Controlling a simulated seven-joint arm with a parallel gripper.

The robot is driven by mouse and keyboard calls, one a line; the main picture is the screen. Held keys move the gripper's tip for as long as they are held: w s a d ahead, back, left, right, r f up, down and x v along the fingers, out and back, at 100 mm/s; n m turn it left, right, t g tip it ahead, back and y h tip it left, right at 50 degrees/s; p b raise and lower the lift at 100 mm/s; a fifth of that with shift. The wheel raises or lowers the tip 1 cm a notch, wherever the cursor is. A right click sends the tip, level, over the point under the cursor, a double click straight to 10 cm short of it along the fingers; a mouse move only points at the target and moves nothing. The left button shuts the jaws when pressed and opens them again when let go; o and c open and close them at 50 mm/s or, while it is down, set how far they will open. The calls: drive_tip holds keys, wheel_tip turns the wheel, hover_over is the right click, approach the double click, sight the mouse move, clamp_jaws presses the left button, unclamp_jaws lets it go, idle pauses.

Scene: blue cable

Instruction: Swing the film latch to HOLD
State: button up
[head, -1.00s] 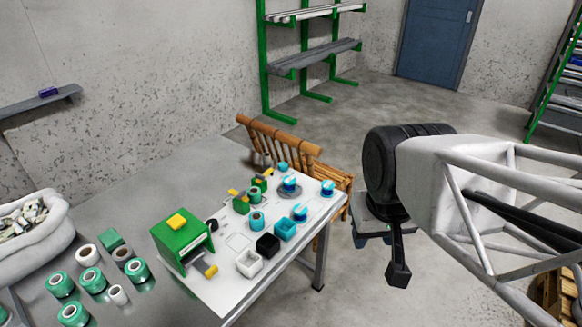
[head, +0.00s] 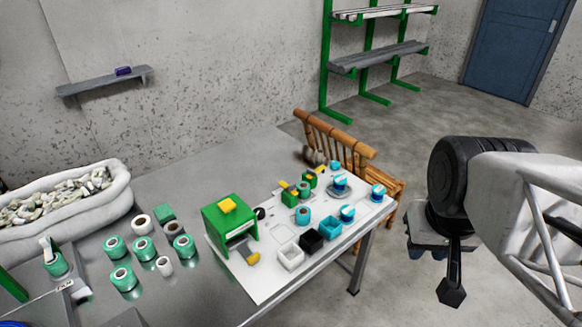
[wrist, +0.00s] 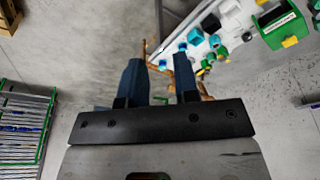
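A green box (head: 228,225) with a yellow block on top stands on the white board. A yellow handle (head: 254,257) sits low at its front. Smaller green fixtures with yellow parts (head: 296,190) stand further back on the board. I cannot tell which yellow part is the film latch, and no HOLD mark is readable. In the wrist view, my gripper (wrist: 159,57) has its two dark blue fingers apart with nothing between them. It is away from the board, over open floor. The green box also shows at the wrist view's upper right (wrist: 283,23).
The white board (head: 270,284) carries a white tray (head: 290,257), a black tray (head: 311,240) and blue cups. Green-white rolls (head: 143,248) and a sack-like bin (head: 118,180) are on the grey table at left. A wooden chair (head: 340,140) stands behind the table.

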drive_tip(key=shift+w, duration=0.2)
drive_tip(key=c, duration=0.5)
drive_tip(key=shift+w+a+n, duration=0.1)
drive_tip(key=shift+w+n, duration=0.2)
drive_tip(key=shift+w, duration=0.25)
clamp_jaws()
drive_tip(key=w+a+f+n+h, duration=0.2)
drive_tip(key=w+a+n, duration=0.2)
drive_tip(key=w, duration=0.5)
drive_tip(key=w+a+f+n+h, duration=0.15)
drive_tip(key=w+a+n, duration=0.25)
drive_tip(key=w, duration=0.5)
drive_tip(key=w+a+f+n+h, duration=0.15)
drive_tip(key=w+a+n, duration=0.3)
drive_tip(key=w, duration=0.45)
drive_tip(key=w+a+f+n+t, duration=0.1)
drive_tip(key=w+a+f+n, duration=0.3)
drive_tip(key=a+f, duration=0.3)
drive_tip(key=w+a+f+n+t, duration=0.1)
drive_tip(key=w+a+f+n, duration=0.4)
drive_tip(key=a, duration=0.6)
drive_tip(key=w+a+f+n+t+h, duration=0.1)
drive_tip(key=w+a+f+n, duration=0.4)
drive_tip(key=w+a+f, duration=0.3)
wheel_tip(320, 180, down, 4)
drive_tip(key=shift+a+r+t, duration=0.25)
drive_tip(key=shift+a+t, duration=0.15)
